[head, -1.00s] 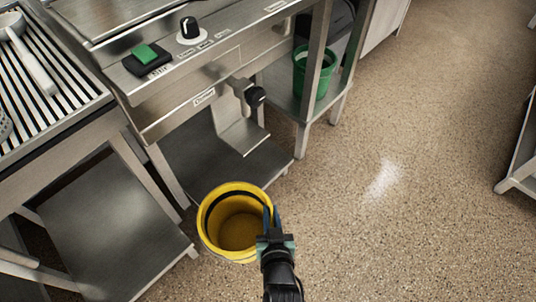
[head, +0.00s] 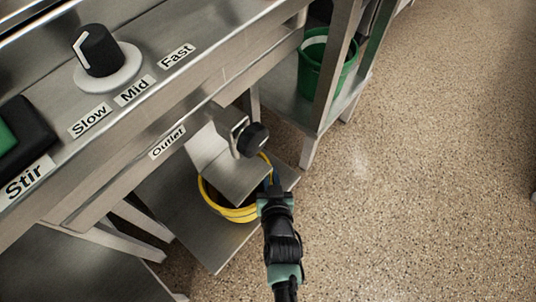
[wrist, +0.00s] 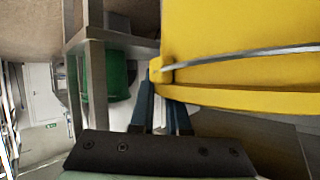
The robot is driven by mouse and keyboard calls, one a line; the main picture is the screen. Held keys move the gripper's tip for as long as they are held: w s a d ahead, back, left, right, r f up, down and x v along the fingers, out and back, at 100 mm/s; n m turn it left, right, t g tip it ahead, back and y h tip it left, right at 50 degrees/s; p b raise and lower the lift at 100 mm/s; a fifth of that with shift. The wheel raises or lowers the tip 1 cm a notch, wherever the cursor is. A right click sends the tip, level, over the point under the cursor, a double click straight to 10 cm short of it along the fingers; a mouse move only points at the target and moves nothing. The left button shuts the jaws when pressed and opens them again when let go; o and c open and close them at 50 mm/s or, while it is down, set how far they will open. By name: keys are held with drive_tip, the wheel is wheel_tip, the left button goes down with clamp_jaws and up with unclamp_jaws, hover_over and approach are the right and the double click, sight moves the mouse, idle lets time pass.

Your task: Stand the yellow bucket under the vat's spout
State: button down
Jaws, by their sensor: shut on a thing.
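The yellow bucket (head: 236,214) is under the vat's spout (head: 236,178), a steel chute below the Outlet label. The chute hides much of the bucket's mouth, and only parts of the rim and inside show. My gripper (head: 270,186) is shut on the bucket's rim at its right side. In the wrist view the fingers (wrist: 165,112) pinch the edge of the yellow bucket (wrist: 235,50). I cannot tell whether the bucket's base touches the low steel shelf (head: 222,250) or hangs above it.
A black outlet knob (head: 252,139) sits just above the bucket. A steel leg (head: 308,152) and a shelf with a green bucket (head: 320,65) stand to the right. The panel carries a stir switch (head: 22,140) and speed dial (head: 98,52). The floor at right is clear.

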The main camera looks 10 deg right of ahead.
drive_tip(key=shift+s+f+b, duration=0.1)
drive_tip(key=shift+f+b, duration=0.35)
wheel_tip(320, 180, down, 6)
drive_tip(key=b, duration=0.5)
drive_tip(key=shift+r, duration=0.15)
drive_tip(key=shift+f+b, duration=0.5)
drive_tip(key=shift+b, duration=0.2)
drive_tip(key=c, duration=0.8)
unclamp_jaws()
drive_tip(key=shift+s, duration=0.15)
